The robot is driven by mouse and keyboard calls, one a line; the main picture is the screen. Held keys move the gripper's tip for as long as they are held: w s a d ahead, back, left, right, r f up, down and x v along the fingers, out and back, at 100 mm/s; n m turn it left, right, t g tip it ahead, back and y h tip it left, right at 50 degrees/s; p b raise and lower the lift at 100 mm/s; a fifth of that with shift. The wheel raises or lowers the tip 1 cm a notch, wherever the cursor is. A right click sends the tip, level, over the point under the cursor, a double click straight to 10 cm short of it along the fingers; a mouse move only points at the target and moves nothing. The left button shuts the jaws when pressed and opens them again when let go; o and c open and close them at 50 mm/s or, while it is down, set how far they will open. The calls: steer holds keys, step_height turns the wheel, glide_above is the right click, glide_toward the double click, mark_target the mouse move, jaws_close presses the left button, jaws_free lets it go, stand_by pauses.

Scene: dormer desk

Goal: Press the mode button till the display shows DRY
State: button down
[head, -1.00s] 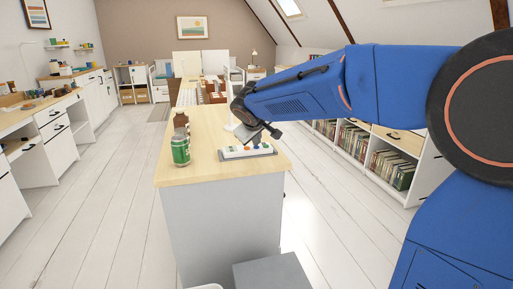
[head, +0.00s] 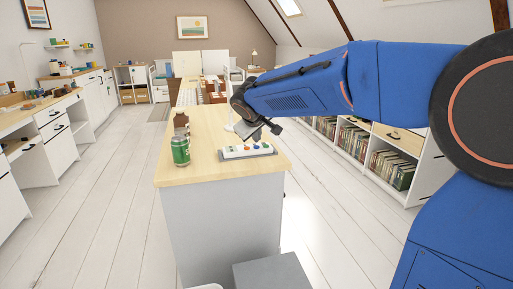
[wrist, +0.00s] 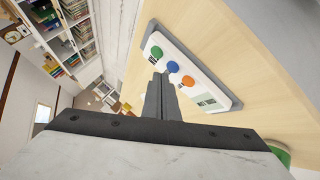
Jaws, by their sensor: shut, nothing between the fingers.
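A white control panel (head: 238,153) on a grey base lies on the wooden desk top. In the wrist view the panel (wrist: 178,45) shows a green button (wrist: 157,51), a blue button (wrist: 173,66) and an orange-red button (wrist: 188,81). A pale greenish display (wrist: 207,101) is at its lower end; its text is too small to read. Labels beside the buttons are unreadable. My gripper (wrist: 159,78) is shut and empty, its tips over the panel's edge beside the blue button in the picture; contact cannot be told. In the head view my gripper (head: 248,139) is just above the panel.
The can also shows at the wrist view's lower right (wrist: 281,154). The desk top (head: 205,165) is bare in front of the panel. A bookshelf (head: 385,160) stands to the right.

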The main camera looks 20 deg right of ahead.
steer(key=shift+r, duration=0.1)
steer(key=shift+r, duration=2.45)
steer(key=s+d+f+m+g, duration=0.1)
steer(key=s+d+f, duration=0.15)
steer(key=s, duration=0.45)
steer(key=s+d+f+m+g, duration=0.1)
steer(key=s+d+f, duration=0.15)
steer(key=s, duration=0.55)
steer(key=s+d+f+m, duration=0.1)
steer(key=s+d+f, duration=0.15)
steer(key=s, duration=0.45)
steer(key=s+f+m+g+y, duration=0.1)
steer(key=s+f, duration=0.4)
steer(key=s, duration=0.5)
steer(key=s+f+m+g+y, duration=0.1)
steer(key=s+f, duration=0.5)
steer(key=s, duration=0.4)
steer(key=shift+f+y, duration=0.25)
steer(key=shift+y, duration=0.15)
